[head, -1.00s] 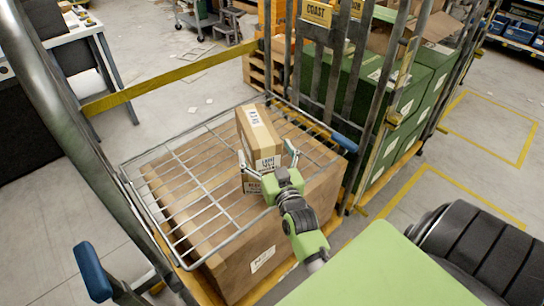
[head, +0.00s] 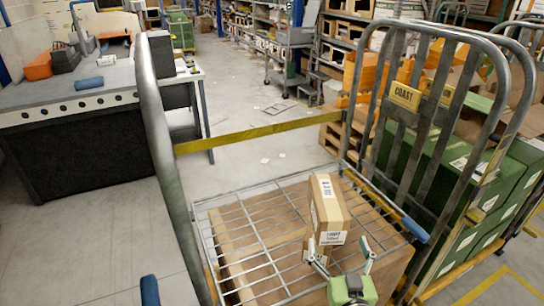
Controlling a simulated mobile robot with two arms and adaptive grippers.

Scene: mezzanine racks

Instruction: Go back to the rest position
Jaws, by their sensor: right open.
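My right gripper (head: 338,248) is at the lower middle of the head view, over the front part of the wire shelf (head: 226,222). It is open, with its two fingers spread wide and nothing held between them. A brown carton (head: 326,208) with white labels stands upright just beyond the fingers, over the shelf. The fingertips are near the carton's lower front, one toward each side; whether they touch it I cannot tell. My left gripper is not in view.
The shelf belongs to a roll cage with tall metal side frames (head: 157,130) and a yellow strap (head: 258,132) across the back. A large brown carton (head: 375,275) is under the shelf. Green boxes (head: 458,170) stand at right. A workbench (head: 75,100) is at left; floor between is mostly clear.

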